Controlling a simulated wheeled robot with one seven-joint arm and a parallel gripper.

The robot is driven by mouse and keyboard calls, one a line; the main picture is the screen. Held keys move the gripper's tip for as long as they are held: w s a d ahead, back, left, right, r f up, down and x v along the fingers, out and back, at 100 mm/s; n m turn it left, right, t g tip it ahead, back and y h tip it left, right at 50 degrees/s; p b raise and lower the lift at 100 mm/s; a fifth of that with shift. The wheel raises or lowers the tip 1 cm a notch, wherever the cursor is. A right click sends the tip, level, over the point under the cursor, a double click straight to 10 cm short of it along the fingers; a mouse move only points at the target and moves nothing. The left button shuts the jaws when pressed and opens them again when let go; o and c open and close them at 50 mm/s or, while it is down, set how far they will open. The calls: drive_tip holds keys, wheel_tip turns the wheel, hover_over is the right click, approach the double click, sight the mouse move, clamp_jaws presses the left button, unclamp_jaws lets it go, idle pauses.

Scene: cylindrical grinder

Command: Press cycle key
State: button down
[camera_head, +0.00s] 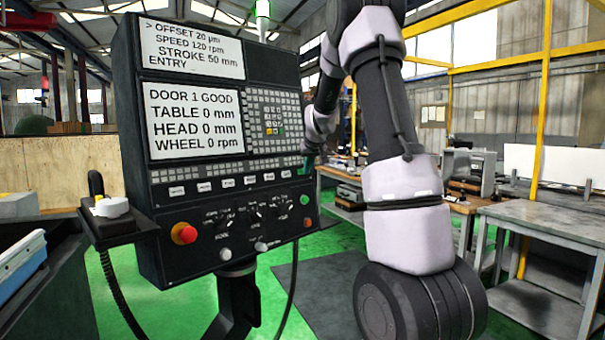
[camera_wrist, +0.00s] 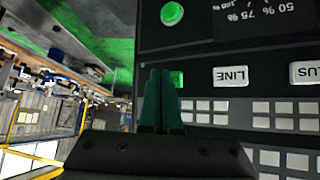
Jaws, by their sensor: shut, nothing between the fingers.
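The control panel (camera_head: 218,120) stands at the left in the head view, with a row of white labelled keys (camera_head: 228,183) below its keypad. My gripper (camera_head: 306,168) is at the right end of that row. In the wrist view, my gripper (camera_wrist: 161,85) has its dark green fingers shut together, with nothing between them.
A red emergency knob (camera_head: 184,233) and several dark dials are on the lower panel. A handwheel unit (camera_head: 112,207) is at the panel's left. A grey workbench (camera_head: 550,218) stands at right.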

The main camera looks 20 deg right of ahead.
drive_tip(key=shift+s+d+r, duration=0.1)
drive_tip(key=shift+s+d, duration=0.1)
drive_tip(key=shift+s, duration=0.3)
drive_tip(key=shift+s+d+r, duration=0.15)
drive_tip(key=shift+s+d, duration=0.2)
drive_tip(key=shift+s, duration=0.4)
drive_tip(key=shift+s+d+r, duration=0.15)
drive_tip(key=shift+s+d, duration=0.15)
drive_tip(key=shift+s, duration=0.45)
drive_tip(key=shift+s+d+r, duration=0.15)
drive_tip(key=shift+s+d, duration=0.2)
drive_tip(key=shift+s, duration=0.4)
drive_tip(key=s+a+r+y, duration=0.1)
drive_tip(key=s+a+r, duration=0.4)
drive_tip(key=s+a, duration=0.3)
drive_tip(key=s+a+m, duration=0.1)
drive_tip(key=s+a, duration=0.2)
drive_tip(key=s, duration=0.6)
drive_tip(key=s+a+m+g+y, duration=0.1)
drive_tip(key=s+a, duration=0.3)
drive_tip(key=s, duration=0.5)
drive_tip(key=s+a+m+y, duration=0.1)
drive_tip(key=s+a, duration=0.2)
drive_tip(key=s, duration=0.6)
drive_tip(key=shift+a+f, duration=0.35)
drive_tip(key=shift+f, duration=0.05)
